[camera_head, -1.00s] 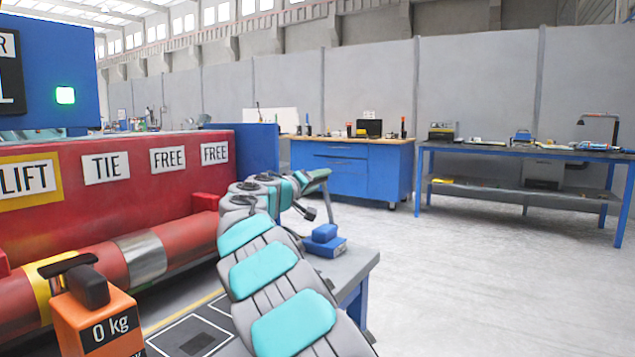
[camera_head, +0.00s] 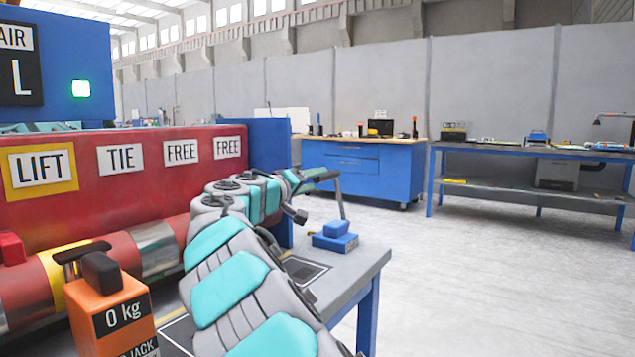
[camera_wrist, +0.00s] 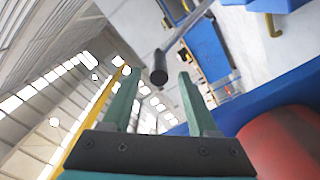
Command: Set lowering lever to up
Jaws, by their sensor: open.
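In the wrist view, a black cylindrical grip (camera_wrist: 158,68) on a thin rod lies just beyond and between the fingertips of my gripper (camera_wrist: 155,84). It looks like a lever handle; I cannot tell for sure that it is the lowering lever. The green fingers are apart, with nothing held. In the head view my gripper (camera_head: 316,177) is at the far end of the bench, beside a thin grey slanted rod (camera_head: 341,198). The rod's top is close to the fingers; contact cannot be told.
A red beam (camera_head: 120,205) with LIFT, TIE and FREE signs runs along the left. A blue block (camera_head: 335,238) sits on the grey bench (camera_head: 350,275). Open floor lies to the right.

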